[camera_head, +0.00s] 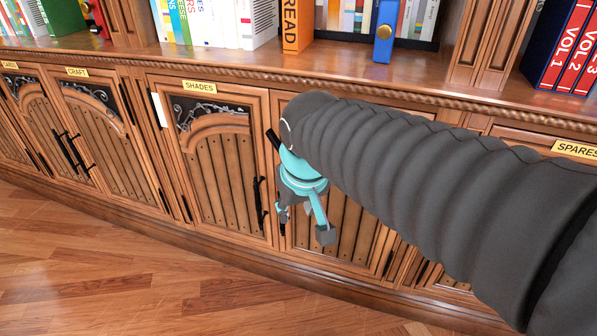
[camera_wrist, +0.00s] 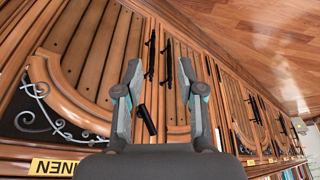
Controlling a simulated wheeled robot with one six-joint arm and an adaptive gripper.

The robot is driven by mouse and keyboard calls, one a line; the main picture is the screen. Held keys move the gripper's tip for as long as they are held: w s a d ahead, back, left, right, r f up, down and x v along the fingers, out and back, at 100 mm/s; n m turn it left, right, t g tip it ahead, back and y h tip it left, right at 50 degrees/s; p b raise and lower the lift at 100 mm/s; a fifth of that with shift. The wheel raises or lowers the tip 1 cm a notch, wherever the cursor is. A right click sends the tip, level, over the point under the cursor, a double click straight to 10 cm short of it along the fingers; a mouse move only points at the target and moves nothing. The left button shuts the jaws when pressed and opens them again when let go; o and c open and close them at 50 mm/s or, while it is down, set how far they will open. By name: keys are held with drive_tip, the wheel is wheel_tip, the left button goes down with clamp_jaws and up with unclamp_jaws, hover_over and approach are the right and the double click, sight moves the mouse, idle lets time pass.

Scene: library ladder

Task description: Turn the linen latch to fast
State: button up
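The linen door (camera_wrist: 90,60) fills the left of the wrist view, upside down, with its yellow LINEN label (camera_wrist: 53,167) at the lower left. A short black bar, apparently the linen latch (camera_wrist: 147,122), sits tilted at the door's edge near that label. In the head view a tilted black bar (camera_head: 272,138) shows just left of my wrist; my arm covers much of the linen door. My gripper (camera_head: 304,222) hangs in front of the cabinet. Its fingers (camera_wrist: 160,68) are spread and empty, with the latch showing between them. I cannot tell whether they touch it.
The SHADES door (camera_head: 215,165) is left of my gripper, with a white piece (camera_head: 158,110) at its upper left and a black handle (camera_head: 259,203). The CRAFT door (camera_head: 100,125) is farther left. Books and a blue block (camera_head: 385,35) stand on the ledge above. The wooden floor (camera_head: 130,270) is clear.

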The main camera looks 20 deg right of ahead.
drive_tip(key=s+d+r+m+t+p, duration=0.1)
drive_tip(key=s+d+r+p, duration=0.1)
drive_tip(key=s+r, duration=0.1)
drive_tip(key=shift+s+d+r, duration=0.3)
drive_tip(key=shift+s+r, duration=0.1)
drive_tip(key=shift+s, duration=0.5)
